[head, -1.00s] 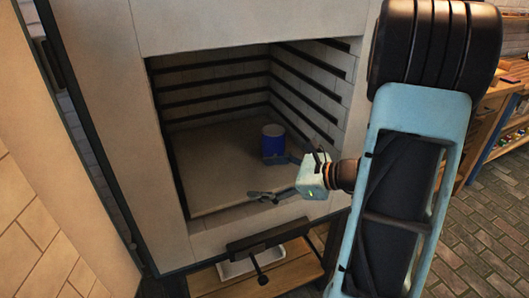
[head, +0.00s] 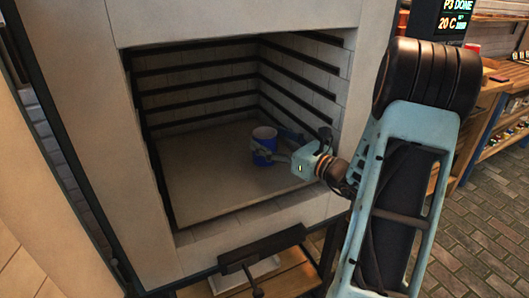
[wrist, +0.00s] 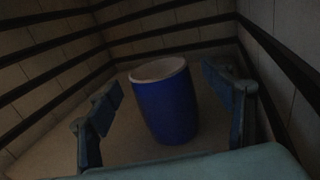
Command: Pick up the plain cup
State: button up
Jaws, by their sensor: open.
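A plain blue cup (head: 263,133) with a pale inside stands upright on the kiln floor, towards the back right corner of the chamber. It is the only cup in view. My gripper (head: 274,147) reaches into the kiln from the right, low over the floor, with its jaws open. In the wrist view the cup (wrist: 166,108) stands between the two spread fingers of my gripper (wrist: 163,88), nearer the right one, with gaps showing on both sides. In the head view the near finger covers part of the cup's lower side.
The kiln chamber (head: 195,195) is open at the front, with dark ridges along its brick walls. The right wall is close to my gripper. The floor left of the cup is clear. A display (head: 455,20) reading "P3 DONE" and "20 C" stands at the upper right.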

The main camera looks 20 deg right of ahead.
jog(key=x, duration=0.2)
jog(key=shift+w+a, duration=0.1)
jog(key=shift+w, duration=0.2)
jog(key=shift+c, duration=0.5)
jog(key=c, duration=1.3)
jog(key=shift+c, duration=0.4)
jog(key=shift+r, duration=0.15)
